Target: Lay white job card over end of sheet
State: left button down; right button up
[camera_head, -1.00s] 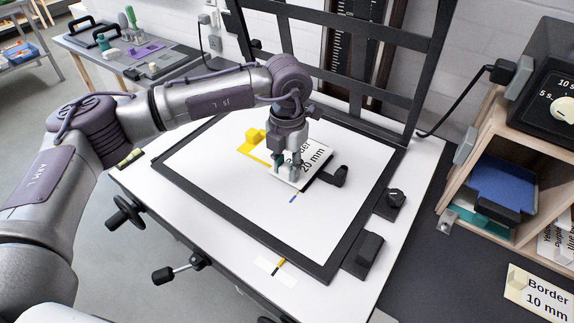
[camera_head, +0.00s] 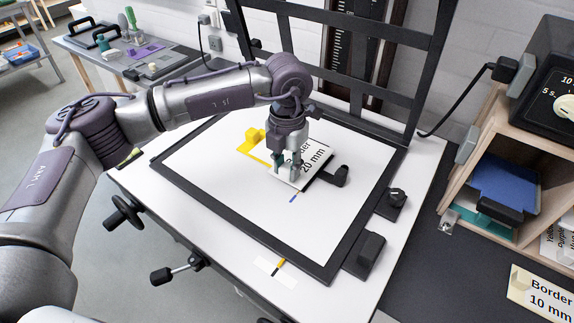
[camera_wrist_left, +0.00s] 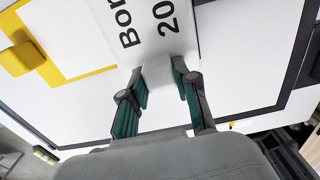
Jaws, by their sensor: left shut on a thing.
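The white job card (camera_head: 316,158), printed "Border 20 mm", is low over the white sheet area (camera_head: 225,165) inside the black frame. My left gripper (camera_head: 286,172) points down and is shut on the card's pale raised grip block. In the left wrist view, this block sits between the two green-padded fingers (camera_wrist_left: 163,95), with the card (camera_wrist_left: 150,30) extending beyond it. I cannot tell whether the card touches the surface beneath. The gripper hides part of the card, and the sheet's end is not distinct. My right gripper is not in view.
A yellow corner stop (camera_head: 252,142) lies left of the card. A black knobbed piece (camera_head: 339,177) is close on its right. The black frame (camera_head: 250,245) surrounds the white area, whose front part is clear. A "Border 10 mm" card (camera_head: 540,295) lies far right.

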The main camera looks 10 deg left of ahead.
pick_arm(q)
jog(key=shift+f+b, duration=0.35)
jog(key=c, duration=0.8)
grip_release()
jog(key=shift+r, duration=0.1)
jog(key=shift+r+p, duration=0.3)
jog(key=shift+r, duration=0.2)
jog(key=shift+r+p, duration=1.5)
jog(key=shift+r, duration=1.9)
